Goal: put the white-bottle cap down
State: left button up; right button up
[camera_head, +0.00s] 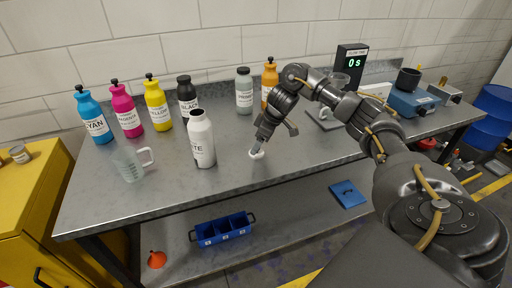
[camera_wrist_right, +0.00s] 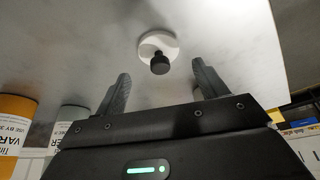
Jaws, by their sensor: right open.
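The white-bottle cap (camera_head: 257,155), a white disc, lies on the grey metal table right of the white bottle in the head view. In the right wrist view the cap (camera_wrist_right: 173,43) shows its black knob, just beyond the fingertips and apart from both fingers. My right gripper (camera_head: 259,147) points down over the cap; its spread, empty fingers (camera_wrist_right: 160,80) show in the wrist view. The white bottle (camera_head: 202,140) stands upright and uncapped, with a dark open mouth. My left gripper is not in view.
Cyan (camera_head: 95,122), magenta (camera_head: 127,116), yellow (camera_head: 158,108), black (camera_head: 187,100), primer (camera_head: 244,98) and orange (camera_head: 269,82) bottles stand along the back. A clear measuring jug (camera_head: 128,164) is at left. The table front (camera_head: 190,190) is clear. A timer (camera_head: 350,62) reads 0 s.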

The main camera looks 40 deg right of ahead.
jog(key=p+v, duration=0.1)
jog(key=v, duration=0.8)
jog(key=shift+p, duration=0.4)
jog(key=shift+a, duration=0.1)
